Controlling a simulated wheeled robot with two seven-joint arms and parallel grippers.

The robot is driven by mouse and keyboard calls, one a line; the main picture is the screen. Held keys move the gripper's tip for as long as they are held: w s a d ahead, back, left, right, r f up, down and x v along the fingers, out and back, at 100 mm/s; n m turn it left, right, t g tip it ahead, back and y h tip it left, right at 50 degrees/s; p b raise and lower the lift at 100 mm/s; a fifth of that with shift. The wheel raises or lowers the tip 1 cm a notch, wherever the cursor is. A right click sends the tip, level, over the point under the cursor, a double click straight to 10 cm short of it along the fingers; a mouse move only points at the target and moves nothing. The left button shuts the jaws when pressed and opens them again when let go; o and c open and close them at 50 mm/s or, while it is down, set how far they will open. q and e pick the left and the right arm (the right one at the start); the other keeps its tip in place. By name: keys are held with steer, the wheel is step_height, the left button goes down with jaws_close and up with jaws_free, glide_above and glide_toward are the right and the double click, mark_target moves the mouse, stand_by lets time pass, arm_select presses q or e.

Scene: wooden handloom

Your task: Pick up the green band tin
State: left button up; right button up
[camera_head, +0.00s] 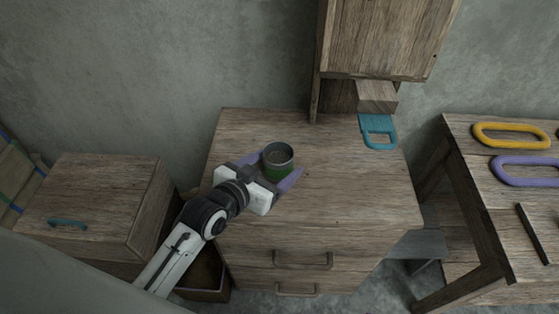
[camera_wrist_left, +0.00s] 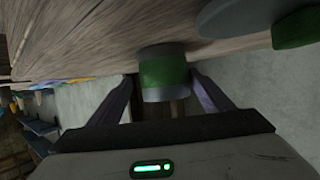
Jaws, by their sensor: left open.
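The green band tin (camera_head: 278,158) is a grey, open-topped cylinder with a green band, standing upright on the wooden drawer chest (camera_head: 345,190). In the left wrist view the tin (camera_wrist_left: 163,70) shows its green band between two grey edges. My left gripper (camera_head: 271,170) is open, with one purple finger on each side of the tin. In the left wrist view the fingers (camera_wrist_left: 162,84) spread either side of the tin, with small gaps seeming to show. I cannot tell whether either finger touches it. My right gripper is not in view.
A side table at right holds yellow (camera_head: 511,135) and purple (camera_head: 527,171) loops. A lower wooden box (camera_head: 100,195) stands at left. The chest top around the tin is clear.

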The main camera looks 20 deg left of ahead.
mark_target(286, 154)
arm_select(q)
steer(key=shift+w+f, duration=0.15)
steer(key=shift+w, duration=0.2)
steer(key=x, duration=0.4)
steer(key=shift+w+a, duration=0.25)
steer(key=shift+w+d, duration=0.1)
steer(key=shift+w, duration=0.25)
steer(key=shift+w+f, duration=0.1)
steer(key=c, duration=1.1)
steer(key=shift+r+p, duration=0.55)
steer(key=shift+r, duration=4.5)
steer(key=shift+c, duration=0.2)
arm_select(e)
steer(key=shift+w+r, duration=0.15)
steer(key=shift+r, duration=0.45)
